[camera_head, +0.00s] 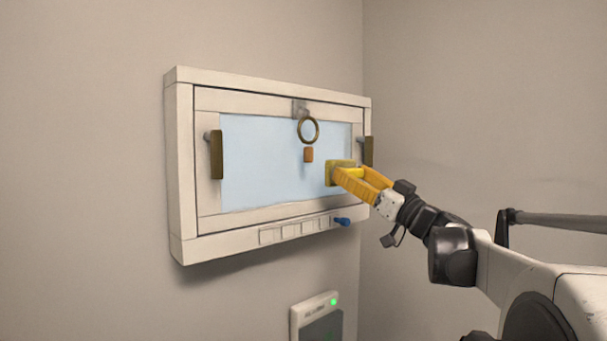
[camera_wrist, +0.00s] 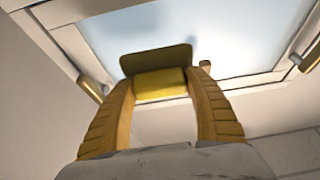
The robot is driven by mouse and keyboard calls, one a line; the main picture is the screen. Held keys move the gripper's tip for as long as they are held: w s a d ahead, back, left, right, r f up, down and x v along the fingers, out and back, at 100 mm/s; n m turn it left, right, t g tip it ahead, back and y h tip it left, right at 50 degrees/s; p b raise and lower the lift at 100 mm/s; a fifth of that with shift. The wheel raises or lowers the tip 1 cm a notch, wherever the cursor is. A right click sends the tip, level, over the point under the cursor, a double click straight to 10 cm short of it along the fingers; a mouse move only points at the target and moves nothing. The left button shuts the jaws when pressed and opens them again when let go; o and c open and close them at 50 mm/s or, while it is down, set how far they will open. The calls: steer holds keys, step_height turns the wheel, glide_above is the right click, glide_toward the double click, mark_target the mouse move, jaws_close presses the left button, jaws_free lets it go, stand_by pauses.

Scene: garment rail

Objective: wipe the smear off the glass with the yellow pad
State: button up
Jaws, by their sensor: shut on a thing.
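The yellow pad (camera_head: 331,174) has an olive-yellow plate facing the glass and a yellow grip block behind it. It is at the right part of the pale blue glass (camera_head: 262,160), and I cannot tell whether it touches. My gripper (camera_head: 352,174), with orange-yellow fingers, is shut on the pad's block. The wrist view shows the pad (camera_wrist: 157,62) between the fingers of my gripper (camera_wrist: 163,82), its plate beyond the fingertips. I cannot make out a distinct smear; the pad and fingers hide part of the glass.
The glass sits in a white wall-mounted frame (camera_head: 180,160) with dark handles at left (camera_head: 216,155) and right (camera_head: 369,151). A brass ring (camera_head: 308,118) and an orange tab (camera_head: 308,155) are in front of the glass. A blue knob (camera_head: 342,221) sticks out below. A side wall stands at right.

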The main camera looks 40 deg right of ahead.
steer(key=shift+s+d, duration=0.1)
steer(key=shift+s, duration=1.5)
steer(key=shift+w, duration=0.1)
